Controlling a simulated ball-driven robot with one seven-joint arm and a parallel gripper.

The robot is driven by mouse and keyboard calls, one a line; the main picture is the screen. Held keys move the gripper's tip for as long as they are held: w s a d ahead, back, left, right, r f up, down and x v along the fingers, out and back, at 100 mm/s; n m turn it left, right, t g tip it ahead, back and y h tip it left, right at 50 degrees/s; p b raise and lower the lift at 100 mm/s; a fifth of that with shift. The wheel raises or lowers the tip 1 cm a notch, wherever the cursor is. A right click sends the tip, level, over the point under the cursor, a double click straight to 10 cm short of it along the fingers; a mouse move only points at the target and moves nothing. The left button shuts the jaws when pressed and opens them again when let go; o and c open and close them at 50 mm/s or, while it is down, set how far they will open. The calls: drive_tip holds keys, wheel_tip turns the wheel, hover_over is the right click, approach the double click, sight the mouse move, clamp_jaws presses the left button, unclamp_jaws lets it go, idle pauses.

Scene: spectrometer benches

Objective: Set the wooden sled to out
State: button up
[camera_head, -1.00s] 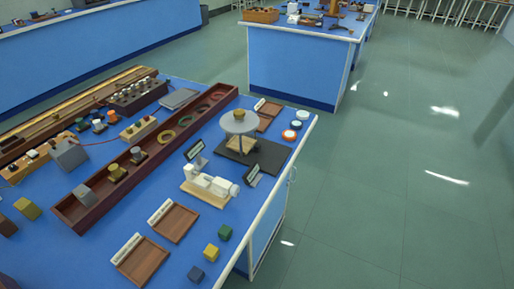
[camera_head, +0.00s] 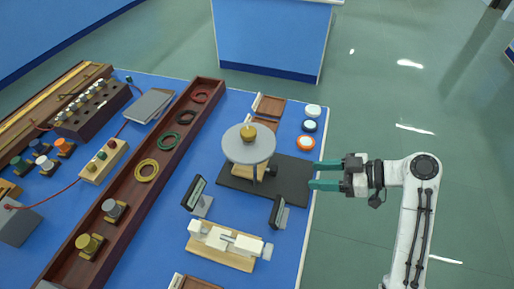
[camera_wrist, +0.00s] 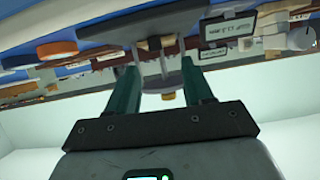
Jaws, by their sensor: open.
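A light wooden block (camera_head: 249,171), which looks like the wooden sled, sits on a dark base plate (camera_head: 288,180). A round grey disc (camera_head: 247,150) with a brass knob (camera_head: 248,133) stands above it and hides much of it. I cannot tell its setting. My gripper (camera_head: 312,175) is open and empty at the right edge of the plate, its green fingers pointing left toward the disc stand. The wrist view appears upside down; the disc (camera_wrist: 160,82) and its stand show between my fingers (camera_wrist: 160,75), farther off.
Two small label stands (camera_head: 198,196) (camera_head: 278,212) and a white device on a wooden base (camera_head: 219,254) stand in front. Round pots, one orange-rimmed (camera_head: 306,143), line the bench's right edge. A long dark red tray (camera_head: 120,217) lies left. The floor to the right is clear.

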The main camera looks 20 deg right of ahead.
sight(276, 168)
drive_tip(key=shift+w+r, duration=0.35)
drive_tip(key=shift+w, duration=0.3)
drive_tip(key=shift+w+a, duration=0.25)
drive_tip(key=shift+w, duration=0.05)
drive_tip(key=x, duration=1)
drive_tip(key=shift+w+a+r+p, duration=0.1)
drive_tip(key=shift+a+r+p, duration=0.05)
drive_tip(key=shift+p, duration=0.25)
drive_tip(key=shift+c, duration=0.3)
clamp_jaws()
